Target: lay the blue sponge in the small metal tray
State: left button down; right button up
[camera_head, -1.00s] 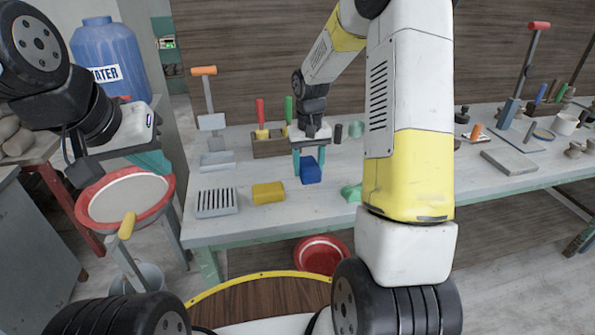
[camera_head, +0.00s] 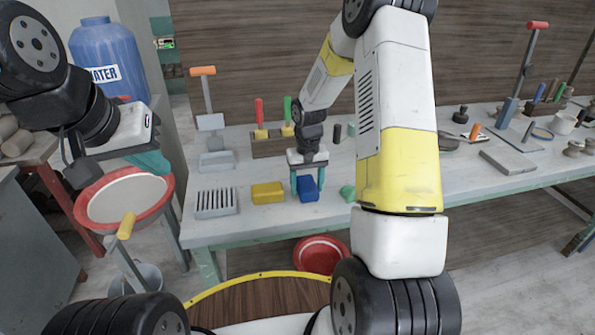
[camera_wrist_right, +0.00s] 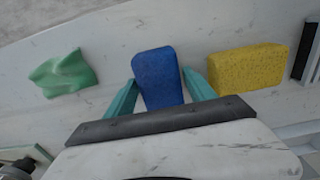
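The blue sponge (camera_head: 308,190) is between the teal fingers of my right gripper (camera_head: 308,182), at the middle of the table's near side. In the right wrist view the fingers meet both sides of the sponge (camera_wrist_right: 158,78), so the gripper is shut on it. I cannot tell if the sponge touches the tabletop.
A yellow sponge (camera_head: 268,192) lies between the tray and the blue sponge. A crumpled green piece (camera_head: 347,193) lies close to the right. A red basin (camera_head: 322,254) is below the table edge.

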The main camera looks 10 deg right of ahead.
aim_at(307, 184)
jog(key=shift+o, duration=0.4)
jog(key=shift+r, duration=0.25)
notch_tip(307, 184, up, 12)
jog(key=s+r+t, duration=0.3)
jog(key=s+r, duration=0.8)
jog(key=r, duration=0.1)
jog(key=s+a+r+t+y, duration=0.2)
jog(key=s+r+t, duration=0.1)
jog(key=s, duration=1)
jog(key=shift+r, duration=0.6)
jog(key=shift+a, duration=0.1)
